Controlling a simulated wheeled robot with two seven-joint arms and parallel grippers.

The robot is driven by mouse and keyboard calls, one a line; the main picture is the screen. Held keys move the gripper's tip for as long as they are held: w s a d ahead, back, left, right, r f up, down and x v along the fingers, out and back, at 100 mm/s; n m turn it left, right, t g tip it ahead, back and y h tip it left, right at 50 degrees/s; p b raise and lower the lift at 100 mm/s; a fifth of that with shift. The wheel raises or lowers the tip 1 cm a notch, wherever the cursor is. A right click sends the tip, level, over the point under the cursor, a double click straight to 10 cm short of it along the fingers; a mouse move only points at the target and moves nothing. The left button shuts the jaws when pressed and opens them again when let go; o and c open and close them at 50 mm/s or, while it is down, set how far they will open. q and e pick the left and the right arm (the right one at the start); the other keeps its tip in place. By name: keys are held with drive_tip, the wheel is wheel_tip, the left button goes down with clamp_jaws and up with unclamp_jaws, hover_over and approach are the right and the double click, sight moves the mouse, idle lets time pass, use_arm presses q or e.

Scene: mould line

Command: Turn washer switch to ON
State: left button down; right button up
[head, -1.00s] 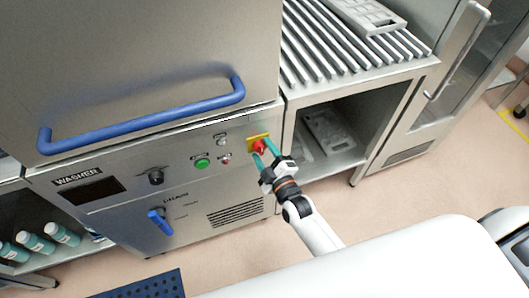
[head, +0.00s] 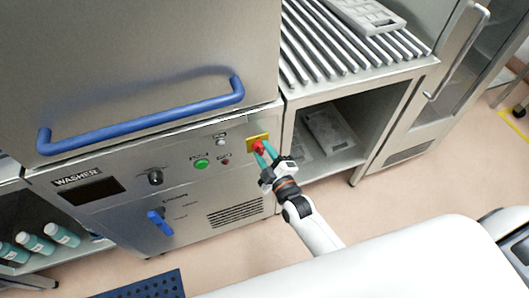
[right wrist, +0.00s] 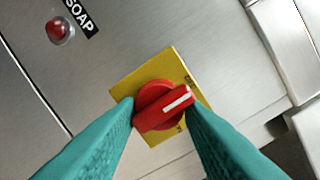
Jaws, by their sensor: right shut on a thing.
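The washer switch is a red rotary knob (right wrist: 163,106) with a white pointer line, on a yellow plate (right wrist: 143,83) on the washer's steel front panel. In the right wrist view the pointer is slanted, its white end toward the upper right. The plate's lettering is mostly covered and I cannot read it. My right gripper (right wrist: 163,113) has its teal fingers on both sides of the knob, shut on it. In the head view the knob (head: 258,147) sits at the panel's right end, with the right gripper (head: 267,154) at it. My left gripper is not in view.
The washer panel also has a green button (head: 201,164), a black knob (head: 155,177) and a blue lever (head: 159,222). A blue door handle (head: 150,120) runs above. A slatted rack (head: 340,50) stands to the right, over an open shelf. A red SOAP light (right wrist: 60,30) is nearby.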

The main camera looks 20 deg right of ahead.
drive_tip(key=shift+a+m, duration=0.1)
drive_tip(key=shift+m, duration=0.4)
drive_tip(key=m, duration=0.3)
drive_tip(key=shift+f+m, duration=0.1)
drive_tip(key=shift+m, duration=0.2)
drive_tip(key=m+t, duration=0.1)
drive_tip(key=m, duration=0.3)
drive_tip(key=shift+a+m+h, duration=0.1)
drive_tip(key=shift+m+h, duration=0.2)
drive_tip(key=shift+m, duration=0.1)
drive_tip(key=m, duration=0.5)
drive_tip(key=shift+a+h, duration=0.1)
drive_tip(key=shift+h, duration=0.2)
drive_tip(key=m, duration=0.4)
drive_tip(key=shift+t+h, duration=0.3)
drive_tip(key=shift+h, duration=0.1)
drive_tip(key=shift+m, duration=0.5)
